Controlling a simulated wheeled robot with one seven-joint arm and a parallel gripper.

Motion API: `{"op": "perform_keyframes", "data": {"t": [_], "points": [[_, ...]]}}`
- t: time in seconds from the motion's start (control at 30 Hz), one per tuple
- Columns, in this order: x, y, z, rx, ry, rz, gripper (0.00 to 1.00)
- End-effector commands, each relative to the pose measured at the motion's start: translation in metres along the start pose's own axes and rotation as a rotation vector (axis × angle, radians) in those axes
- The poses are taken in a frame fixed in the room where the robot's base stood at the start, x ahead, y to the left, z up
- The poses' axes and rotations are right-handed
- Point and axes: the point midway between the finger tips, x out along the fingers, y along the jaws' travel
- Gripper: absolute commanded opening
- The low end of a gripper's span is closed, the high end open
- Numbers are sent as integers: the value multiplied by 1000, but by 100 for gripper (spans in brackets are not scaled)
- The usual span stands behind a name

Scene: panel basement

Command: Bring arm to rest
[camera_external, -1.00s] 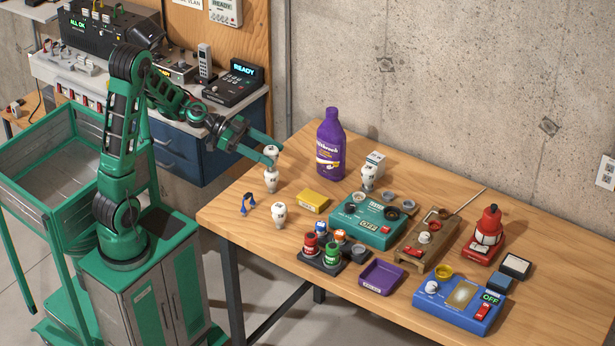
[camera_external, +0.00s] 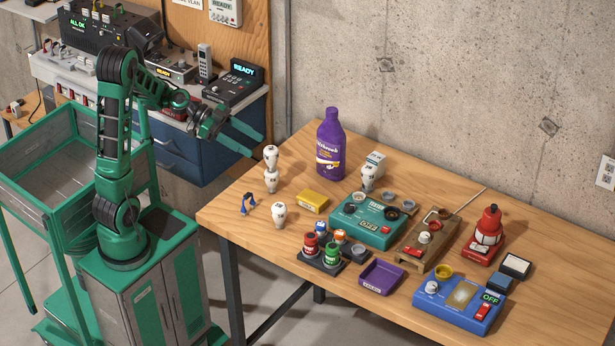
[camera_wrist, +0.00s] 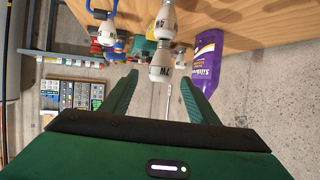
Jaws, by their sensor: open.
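My gripper (camera_external: 252,143) is open and empty, to the left of the wooden table and higher than its top. In the wrist view my gripper (camera_wrist: 160,100) shows two green fingers spread wide with nothing between them. Two white bulb-like pieces, an upper one (camera_external: 271,157) and a lower one (camera_external: 271,180), stand stacked at the table's left end, apart from the fingers. They also show in the wrist view, as one piece (camera_wrist: 165,24) and another marked M4 (camera_wrist: 160,68).
The wooden table (camera_external: 240,208) carries a purple bottle (camera_external: 330,146), another white piece (camera_external: 279,215), a yellow box (camera_external: 312,201), a teal box (camera_external: 380,233) and a blue panel (camera_external: 452,316). A blue cabinet (camera_external: 222,140) with devices stands behind my arm. A green-framed cart (camera_external: 50,197) is at left.

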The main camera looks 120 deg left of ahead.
Motion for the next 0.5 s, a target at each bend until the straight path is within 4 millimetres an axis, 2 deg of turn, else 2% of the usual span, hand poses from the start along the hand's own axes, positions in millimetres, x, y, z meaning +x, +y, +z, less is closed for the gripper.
{"op": "perform_keyframes", "data": {"t": [0.17, 0.33, 0.4, 0.5], "points": [[13, 12, -21, 182, -199, 53, 54], [18, 27, -61, 343, -406, 48, 54], [23, 48, -83, 393, -479, 45, 54], [33, 88, -95, 411, -537, 72, 54]]}}
